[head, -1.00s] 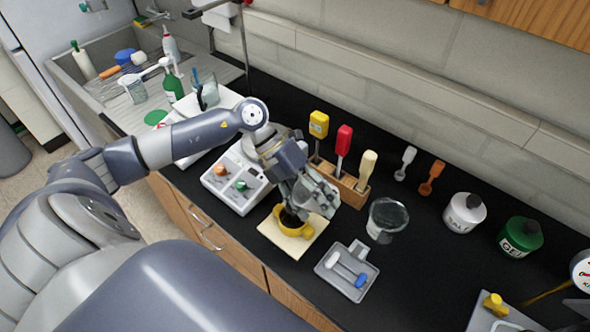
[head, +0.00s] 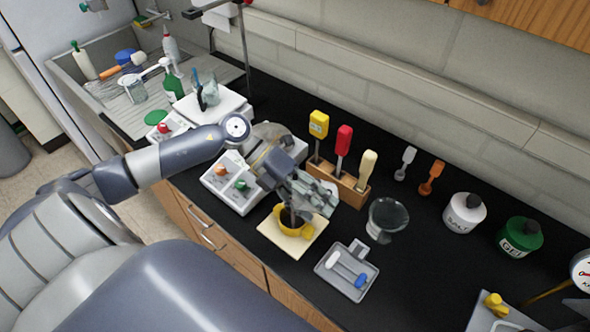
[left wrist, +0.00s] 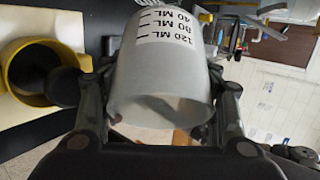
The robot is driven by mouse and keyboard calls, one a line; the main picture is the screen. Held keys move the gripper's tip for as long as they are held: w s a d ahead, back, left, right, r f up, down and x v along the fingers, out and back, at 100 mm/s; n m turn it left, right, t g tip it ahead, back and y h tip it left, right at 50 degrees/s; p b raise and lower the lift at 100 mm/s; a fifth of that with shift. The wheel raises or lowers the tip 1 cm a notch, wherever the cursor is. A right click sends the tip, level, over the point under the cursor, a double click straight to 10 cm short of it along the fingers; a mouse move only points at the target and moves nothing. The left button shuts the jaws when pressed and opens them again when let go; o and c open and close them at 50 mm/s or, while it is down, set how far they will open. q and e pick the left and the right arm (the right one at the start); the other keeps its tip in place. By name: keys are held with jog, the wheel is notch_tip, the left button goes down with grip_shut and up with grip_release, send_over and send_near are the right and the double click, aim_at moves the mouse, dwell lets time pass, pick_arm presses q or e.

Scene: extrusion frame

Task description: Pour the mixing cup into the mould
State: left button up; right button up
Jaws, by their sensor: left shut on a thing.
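My left gripper (head: 303,188) is shut on the mixing cup (head: 318,195), above and slightly right of the yellow mould (head: 284,224). In the left wrist view the cup (left wrist: 160,85) is pale and translucent with black ML marks, held between the fingers; its contents are not clear. In the head view the cup looks tilted, partly hidden by the gripper. A dark streak stands between cup and mould. In the left wrist view the mould (left wrist: 77,57) is at the left, with a dark inside. My right gripper is not in view.
The mould sits on a cream board (head: 283,241). A grey tray (head: 330,283) with small tools lies in front. A glass bowl (head: 386,218) and a wooden rack (head: 350,192) of coloured tools stand close by. White and green jars (head: 520,237) are at right.

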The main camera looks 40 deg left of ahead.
aim_at(302, 198)
pick_arm(q)
jog(key=shift+s+r+m+t+h, duration=0.1)
jog(key=shift+r+m+t+h, duration=0.25)
jog(key=shift+h, duration=0.25)
dwell(1.3)
jog(key=shift+a+r+m+t+h+b, duration=0.1)
jog(key=shift+r+m+t+h+b, duration=0.3)
jog(key=shift+b, duration=0.6)
jog(key=shift+n+t+h+b, duration=0.15)
jog(key=shift+h+b, duration=0.45)
jog(key=shift+b, duration=0.4)
dwell(0.4)
jog(key=shift+s+a+r+m+h+b, duration=0.1)
jog(key=shift+r+m+h+b, duration=0.3)
jog(key=shift+b, duration=0.7)
jog(key=shift+f+t+h+b, duration=0.15)
jog(key=shift+t+h+b, duration=0.15)
jog(key=shift+b, duration=0.1)
